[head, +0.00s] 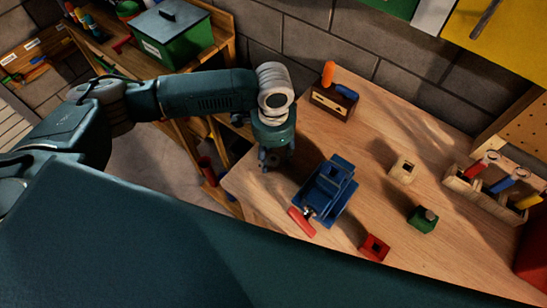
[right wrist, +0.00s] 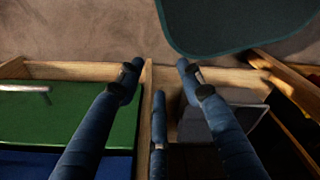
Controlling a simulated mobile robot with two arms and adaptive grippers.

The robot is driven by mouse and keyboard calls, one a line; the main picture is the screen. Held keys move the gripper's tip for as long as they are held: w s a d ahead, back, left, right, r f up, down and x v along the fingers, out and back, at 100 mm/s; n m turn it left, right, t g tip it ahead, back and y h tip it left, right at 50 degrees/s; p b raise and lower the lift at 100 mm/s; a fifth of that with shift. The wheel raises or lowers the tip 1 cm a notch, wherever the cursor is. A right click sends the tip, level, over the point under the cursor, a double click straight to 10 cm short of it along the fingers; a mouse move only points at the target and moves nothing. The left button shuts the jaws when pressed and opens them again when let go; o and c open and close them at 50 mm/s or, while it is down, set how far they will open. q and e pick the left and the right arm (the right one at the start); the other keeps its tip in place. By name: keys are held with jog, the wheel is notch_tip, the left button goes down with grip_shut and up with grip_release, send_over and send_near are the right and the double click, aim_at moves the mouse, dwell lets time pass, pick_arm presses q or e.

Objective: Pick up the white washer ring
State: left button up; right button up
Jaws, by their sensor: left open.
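I cannot clearly make out a white washer ring in either view. My left gripper (head: 275,160) points down over the left part of the wooden workbench (head: 335,255), near its left edge. It is open, with its fingers pointing at the bench top. A small pale shape shows between the fingers, too small to tell what it is.
A blue vise (head: 328,190) with a red handle stands right of my left gripper. A wooden holder (head: 331,100) stands behind. A cream block (head: 404,170), green block (head: 422,220) and red block (head: 374,248) stand farther right. A wooden divider (right wrist: 145,110) lies below my right gripper.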

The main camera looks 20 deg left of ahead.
pick_arm(q)
jog(key=c, duration=0.9)
jog(key=shift+r, duration=0.15)
